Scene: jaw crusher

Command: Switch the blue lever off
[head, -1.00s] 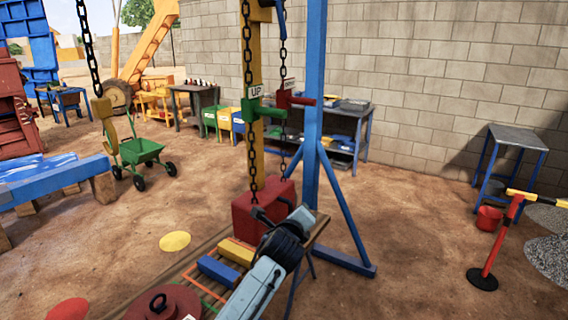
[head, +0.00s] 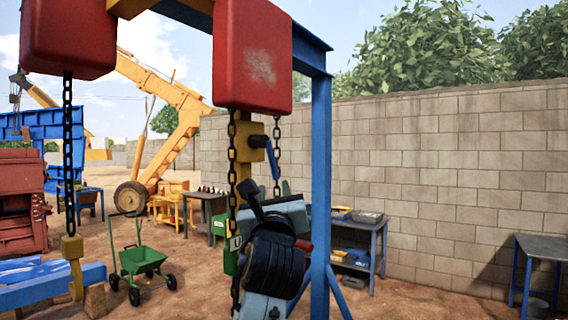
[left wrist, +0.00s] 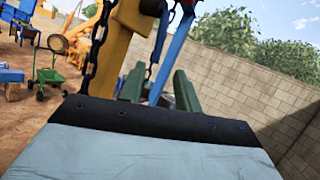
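The blue lever (head: 271,161) sticks out of a yellow box (head: 250,148) on the yellow post in the head view. It slants down and to the right from its pivot. My left gripper (head: 268,191) is just below it; I cannot tell whether it touches the lever. In the left wrist view the two green fingers (left wrist: 158,88) stand apart. A slanted blue bar (left wrist: 170,60) shows between them; I cannot tell whether it is the lever or the blue frame post. My right gripper is not in view.
A red hoist body (head: 252,55) with chains hangs above the gripper, and another (head: 68,38) is at upper left. The blue post (head: 320,180) stands close on the right. A green wheelbarrow (head: 141,260) is farther left.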

